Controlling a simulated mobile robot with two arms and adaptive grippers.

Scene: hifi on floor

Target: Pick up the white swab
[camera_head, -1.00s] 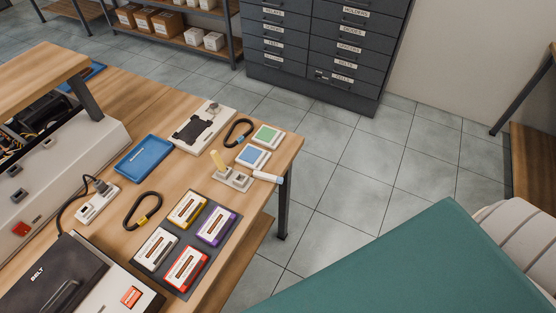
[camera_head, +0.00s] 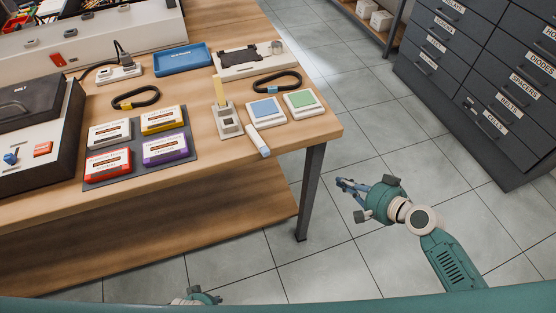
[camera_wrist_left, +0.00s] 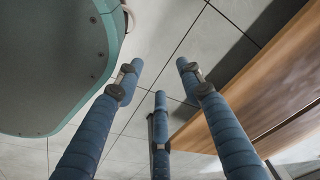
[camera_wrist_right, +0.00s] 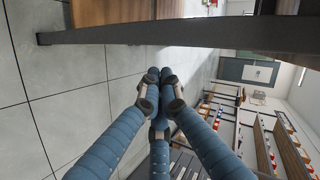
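The white swab (camera_head: 258,141) appears to be the small white stick with a pale blue end, lying at the front edge of the wooden table. It lies in front of the blue-topped pad, beside the grey holder (camera_head: 228,121). My right gripper (camera_head: 346,187) is right of the table's corner leg, over the floor and apart from the swab. In the right wrist view (camera_wrist_right: 160,74) its fingertips are together with nothing between them. My left gripper (camera_head: 195,297) barely shows at the bottom edge. In the left wrist view (camera_wrist_left: 160,78) its fingers are spread and empty.
A yellow stick (camera_head: 219,90) stands in the holder. Blue-topped (camera_head: 267,110) and green-topped (camera_head: 300,102) pads and a black strap loop (camera_head: 277,84) are close by. Several cassettes lie on a dark mat (camera_head: 193,149). The table leg (camera_head: 310,190) stands near my right gripper. Drawer cabinets (camera_head: 480,90) stand at right.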

